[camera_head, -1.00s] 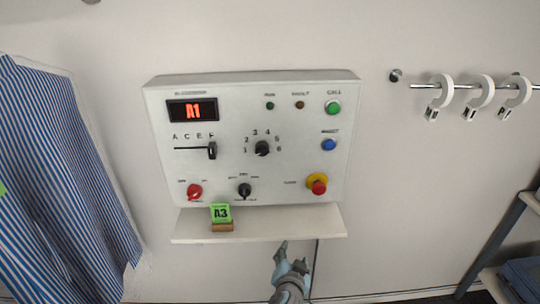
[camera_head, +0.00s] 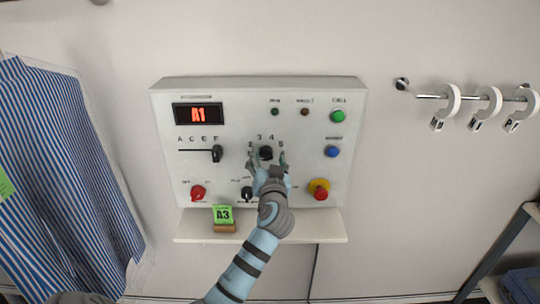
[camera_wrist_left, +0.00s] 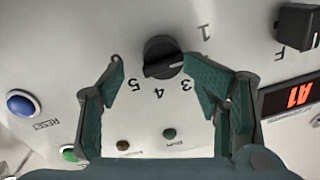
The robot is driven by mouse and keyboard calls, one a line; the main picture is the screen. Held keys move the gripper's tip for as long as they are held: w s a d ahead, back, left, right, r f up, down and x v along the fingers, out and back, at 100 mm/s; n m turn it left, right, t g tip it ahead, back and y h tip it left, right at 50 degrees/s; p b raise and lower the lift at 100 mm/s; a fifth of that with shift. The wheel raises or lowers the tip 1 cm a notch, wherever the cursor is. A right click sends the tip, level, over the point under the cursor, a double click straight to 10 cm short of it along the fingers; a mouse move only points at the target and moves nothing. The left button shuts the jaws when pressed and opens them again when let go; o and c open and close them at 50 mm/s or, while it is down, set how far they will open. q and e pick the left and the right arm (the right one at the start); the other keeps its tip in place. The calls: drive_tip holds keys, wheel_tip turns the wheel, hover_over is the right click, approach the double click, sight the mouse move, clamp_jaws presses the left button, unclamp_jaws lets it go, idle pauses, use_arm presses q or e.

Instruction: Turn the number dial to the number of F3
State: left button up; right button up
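The number dial is a black knob on the white control panel (camera_head: 300,100); it shows in the head view (camera_head: 265,153) and the wrist view (camera_wrist_left: 162,57). Numbers 1, 3, 4 and 5 show around it in the wrist view. I cannot tell surely which number it points at. My left gripper (camera_head: 267,160) is open, with one fingertip on each side of the dial and gaps visible in the wrist view (camera_wrist_left: 154,66). The red display (camera_head: 198,114) reads A1. A green card (camera_head: 223,214) on the shelf reads A3. My right gripper is out of view.
A letter slider (camera_head: 217,153) stands at F, left of the dial. A red knob (camera_head: 198,192), a black selector (camera_head: 247,193), a red emergency button (camera_head: 320,190) and a blue button (camera_head: 332,151) are nearby. A shelf (camera_head: 300,228) juts out below.

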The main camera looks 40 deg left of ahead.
use_arm(q)
drive_tip(key=shift+a, duration=0.3)
drive_tip(key=shift+w+a+f, duration=0.1)
drive_tip(key=shift+w, duration=0.05)
drive_tip(key=shift+c, duration=0.5)
drive_tip(key=c, duration=1.1)
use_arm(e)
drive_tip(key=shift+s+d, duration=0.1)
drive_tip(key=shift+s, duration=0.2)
